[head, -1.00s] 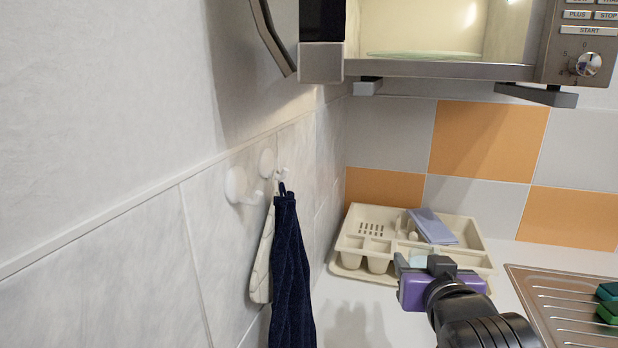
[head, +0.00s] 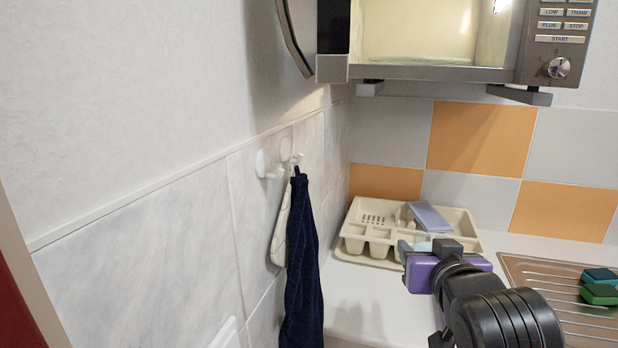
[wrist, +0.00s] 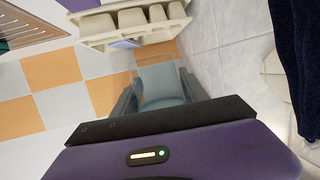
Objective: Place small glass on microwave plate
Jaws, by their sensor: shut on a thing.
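The small glass (wrist: 161,84) is clear with a bluish tint. In the wrist view it sits between the two fingers of my gripper (wrist: 158,92), which is shut on it. In the head view my gripper (head: 418,250) is in front of the cream rack, and the glass is mostly hidden behind the purple gripper body. The microwave (head: 430,73) is mounted above, with its door open to the left. The microwave plate (head: 420,61) shows as a thin pale glass edge on the cavity floor. My gripper is well below the microwave.
A cream dish rack (head: 465,228) stands on the counter in the corner. A metal drainboard (head: 545,290) with green and teal sponges (head: 600,285) is at the right. A dark blue towel (head: 301,265) hangs from wall hooks at the left. The open door (head: 298,35) borders the cavity's left side.

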